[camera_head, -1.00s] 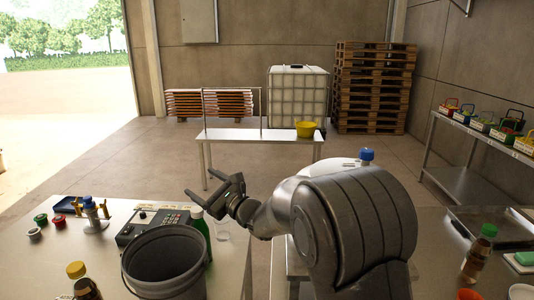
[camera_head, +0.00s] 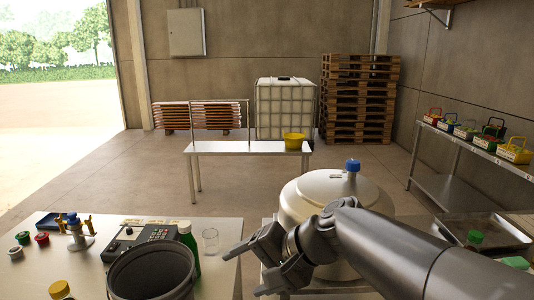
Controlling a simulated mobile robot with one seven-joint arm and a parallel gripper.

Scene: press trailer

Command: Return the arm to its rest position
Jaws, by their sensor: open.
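My gripper (camera_head: 256,262) is open and empty. It hangs in the lower middle of the head view, its fingers pointing left toward the right edge of the left table. My arm (camera_head: 400,255) reaches in from the lower right. It passes in front of a round pale tank (camera_head: 312,197) with a blue cap and hides much of the tank's lower right part. The gripper touches nothing that I can see.
The left table (camera_head: 222,225) bears a grey bucket (camera_head: 150,272), a green bottle (camera_head: 188,250), a clear glass (camera_head: 210,240) and a control box (camera_head: 140,243). A metal tray (camera_head: 480,230) lies at right. The floor beyond is clear up to a bench with a yellow bowl (camera_head: 294,141).

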